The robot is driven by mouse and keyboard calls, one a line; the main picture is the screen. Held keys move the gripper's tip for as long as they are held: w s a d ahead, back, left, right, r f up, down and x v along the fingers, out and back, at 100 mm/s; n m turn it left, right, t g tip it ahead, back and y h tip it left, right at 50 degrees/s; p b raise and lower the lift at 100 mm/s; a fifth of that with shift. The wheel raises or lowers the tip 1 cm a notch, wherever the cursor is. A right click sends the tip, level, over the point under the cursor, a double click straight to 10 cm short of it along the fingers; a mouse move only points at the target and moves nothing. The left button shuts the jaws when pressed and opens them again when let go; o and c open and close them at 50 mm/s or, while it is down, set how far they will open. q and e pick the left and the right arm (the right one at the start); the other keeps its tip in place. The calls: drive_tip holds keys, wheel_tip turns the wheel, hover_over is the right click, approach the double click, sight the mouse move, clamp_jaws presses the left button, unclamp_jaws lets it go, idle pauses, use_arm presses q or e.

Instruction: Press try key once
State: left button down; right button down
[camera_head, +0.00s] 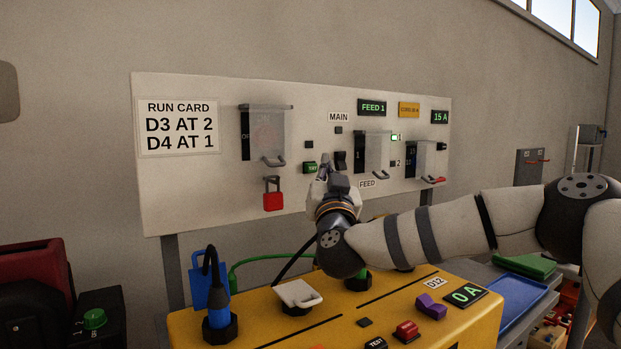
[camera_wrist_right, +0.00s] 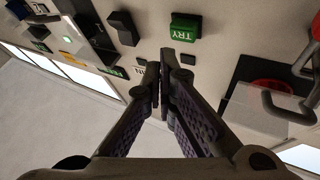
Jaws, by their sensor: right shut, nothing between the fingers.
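The green TRY key (camera_head: 310,167) sits on the pale wall panel (camera_head: 190,185), left of a black rocker switch (camera_head: 340,160). It also shows in the right wrist view (camera_wrist_right: 185,27), with its label upside down. My right gripper (camera_head: 325,161) is shut and empty, with its fingertips pointing at the panel between the key and the rocker. In the right wrist view the closed fingertips (camera_wrist_right: 161,60) are beside the key, with a visible gap to it in the picture. Their exact distance from the panel cannot be told. My left gripper is not in view.
A covered switch (camera_head: 268,130) with a red padlock (camera_head: 273,197) hangs left of the key. More covered switches (camera_head: 375,152) are to the right. A yellow console (camera_head: 330,330) with plugs and buttons stands in front, below my right arm.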

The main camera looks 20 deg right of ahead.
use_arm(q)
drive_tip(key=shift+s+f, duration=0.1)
use_arm(e)
drive_tip(key=shift+w+a+r, duration=0.1)
drive_tip(key=shift+w+r, duration=0.1)
drive_tip(key=shift+w, duration=0.4)
drive_tip(key=shift+w, duration=0.15)
idle(0.8)
drive_tip(key=shift+w, duration=0.25)
drive_tip(key=shift+w+a, duration=0.1)
drive_tip(key=shift+w, duration=0.3)
idle(0.5)
drive_tip(key=shift+s, duration=0.15)
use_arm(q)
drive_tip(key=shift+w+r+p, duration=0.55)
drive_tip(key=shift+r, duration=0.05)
use_arm(e)
drive_tip(key=shift+s, duration=0.65)
